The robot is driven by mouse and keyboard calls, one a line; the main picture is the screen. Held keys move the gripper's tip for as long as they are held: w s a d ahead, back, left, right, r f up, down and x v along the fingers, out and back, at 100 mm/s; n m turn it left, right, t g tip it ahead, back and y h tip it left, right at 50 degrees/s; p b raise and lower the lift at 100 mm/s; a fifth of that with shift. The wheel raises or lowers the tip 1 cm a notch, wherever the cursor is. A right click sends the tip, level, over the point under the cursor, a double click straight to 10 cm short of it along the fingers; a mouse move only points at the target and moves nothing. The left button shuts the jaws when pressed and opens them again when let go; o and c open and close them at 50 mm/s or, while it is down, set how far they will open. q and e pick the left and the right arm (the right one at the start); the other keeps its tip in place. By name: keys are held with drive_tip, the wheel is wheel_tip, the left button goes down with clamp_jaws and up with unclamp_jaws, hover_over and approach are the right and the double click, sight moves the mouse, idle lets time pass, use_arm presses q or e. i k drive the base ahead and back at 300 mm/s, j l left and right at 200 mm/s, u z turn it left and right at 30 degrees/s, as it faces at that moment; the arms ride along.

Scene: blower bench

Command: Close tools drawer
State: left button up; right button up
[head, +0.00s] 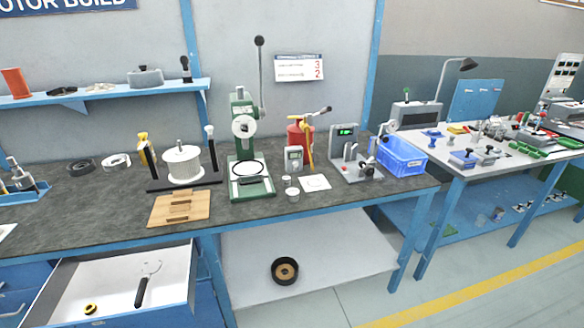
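The tools drawer (178,262) is pulled out from under the left part of the bench in the head view. Its inside is pale. A dark-handled tool with a round metal loop (142,290) lies in it, and a small yellow ring (90,308) lies near its front left. The bench's dark top (110,205) stands above the drawer. Neither of my grippers shows in the head view.
On the bench are a wooden board (180,207), a wire spool (183,165), a green press (248,150) and a blue crate (402,157). A dark ring-shaped part (285,270) lies on the lower shelf. Open floor (470,285) lies at right.

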sight(111, 280)
drive_tip(key=u, duration=1.8)
